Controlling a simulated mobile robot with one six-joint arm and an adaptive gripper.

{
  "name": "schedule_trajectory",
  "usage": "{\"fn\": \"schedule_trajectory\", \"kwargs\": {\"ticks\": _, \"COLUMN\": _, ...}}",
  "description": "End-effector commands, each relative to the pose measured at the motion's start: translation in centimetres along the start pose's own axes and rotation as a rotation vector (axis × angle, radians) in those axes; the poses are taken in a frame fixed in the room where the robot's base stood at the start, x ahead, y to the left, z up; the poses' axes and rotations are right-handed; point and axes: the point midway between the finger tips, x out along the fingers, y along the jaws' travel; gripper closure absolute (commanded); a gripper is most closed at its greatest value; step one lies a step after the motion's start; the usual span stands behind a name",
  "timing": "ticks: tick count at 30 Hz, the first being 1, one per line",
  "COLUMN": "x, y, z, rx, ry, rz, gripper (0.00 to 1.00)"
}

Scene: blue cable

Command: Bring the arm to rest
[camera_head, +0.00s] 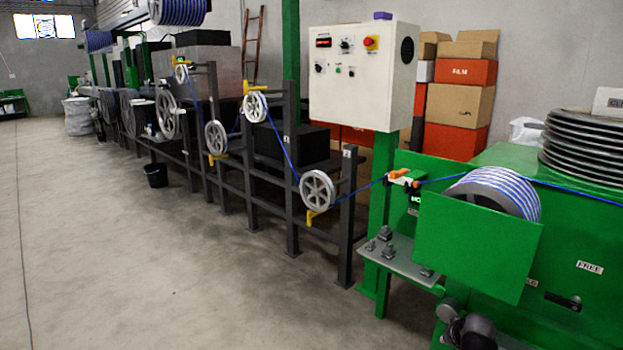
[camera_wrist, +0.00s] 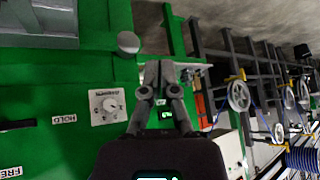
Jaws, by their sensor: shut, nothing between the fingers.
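My gripper (camera_wrist: 160,68) points away from the wrist camera, its two grey fingers together and empty. It is in front of the green machine, whose front (camera_wrist: 75,100) fills the left of the wrist view. I cannot tell its exact distance from the green panel. In the head view, dark rounded parts of my arm show at the bottom right; the fingers cannot be made out there. The blue cable (camera_head: 285,152) runs over several pulleys, past an orange guide (camera_head: 399,177) and on to the right over the green machine.
A white control box (camera_head: 361,78) stands on a green post. A steel shelf (camera_head: 400,255) with bolts juts from the machine. A striped cable drum (camera_head: 497,190) sits behind a green plate (camera_head: 477,245). A dial plate (camera_wrist: 107,106) is left of the fingers. The floor at left is clear.

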Motion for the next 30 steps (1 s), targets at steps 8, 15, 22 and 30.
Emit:
{"fn": "schedule_trajectory", "kwargs": {"ticks": 8, "x": 0.5, "y": -7.1, "z": 4.0, "rx": -0.092, "ry": -0.211, "rz": -0.033, "gripper": 1.0}}
{"fn": "schedule_trajectory", "kwargs": {"ticks": 15, "x": 0.0, "y": -12.2, "z": 7.7, "rx": -0.169, "ry": -0.388, "rz": -0.025, "gripper": 1.0}}
{"fn": "schedule_trajectory", "kwargs": {"ticks": 22, "x": -1.0, "y": -15.4, "z": 10.6, "rx": -0.228, "ry": -0.517, "rz": 0.001, "gripper": 1.0}}
{"fn": "schedule_trajectory", "kwargs": {"ticks": 30, "x": -2.1, "y": -17.6, "z": 12.8, "rx": -0.274, "ry": -0.615, "rz": 0.037, "gripper": 1.0}}
